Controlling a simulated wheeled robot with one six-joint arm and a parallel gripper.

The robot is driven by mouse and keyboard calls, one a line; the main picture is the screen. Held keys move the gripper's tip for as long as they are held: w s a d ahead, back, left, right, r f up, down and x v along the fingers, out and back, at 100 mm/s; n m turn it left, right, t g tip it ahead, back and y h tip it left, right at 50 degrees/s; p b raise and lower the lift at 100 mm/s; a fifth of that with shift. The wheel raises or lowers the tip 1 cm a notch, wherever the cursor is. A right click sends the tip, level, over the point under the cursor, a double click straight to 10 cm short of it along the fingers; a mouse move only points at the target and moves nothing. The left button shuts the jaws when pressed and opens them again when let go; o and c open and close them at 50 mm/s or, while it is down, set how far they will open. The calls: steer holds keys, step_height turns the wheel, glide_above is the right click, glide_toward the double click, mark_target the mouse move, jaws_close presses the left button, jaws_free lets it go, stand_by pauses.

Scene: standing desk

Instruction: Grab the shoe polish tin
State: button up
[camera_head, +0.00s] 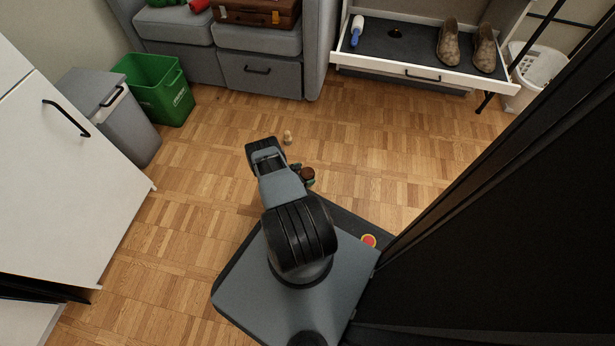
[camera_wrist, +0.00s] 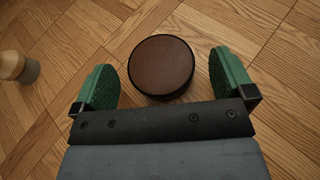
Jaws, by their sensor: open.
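The shoe polish tin (camera_wrist: 160,66) is a short round tin with a brown top and black side. It lies flat on the parquet floor in the wrist view. My gripper (camera_wrist: 161,72) is open, with one green finger to the left of the tin and one to the right. A gap shows on each side, so neither finger appears to touch it. In the head view the tin (camera_head: 308,173) shows just right of my arm, with parts of the green fingers beside it. My arm hides part of the gripper there.
A small wooden object (camera_head: 287,137) stands on the floor beyond the tin. A shoe drawer (camera_head: 420,72) is open at the back right, holding shoes (camera_head: 484,50). A green bin (camera_head: 158,92) and grey bin (camera_head: 118,115) stand left. The floor around the tin is mostly clear.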

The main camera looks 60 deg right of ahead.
steer(key=shift+s+d+f, duration=0.1)
steer(key=shift+s+d, duration=0.05)
steer(key=shift+d, duration=0.1)
steer(key=c, duration=1.1)
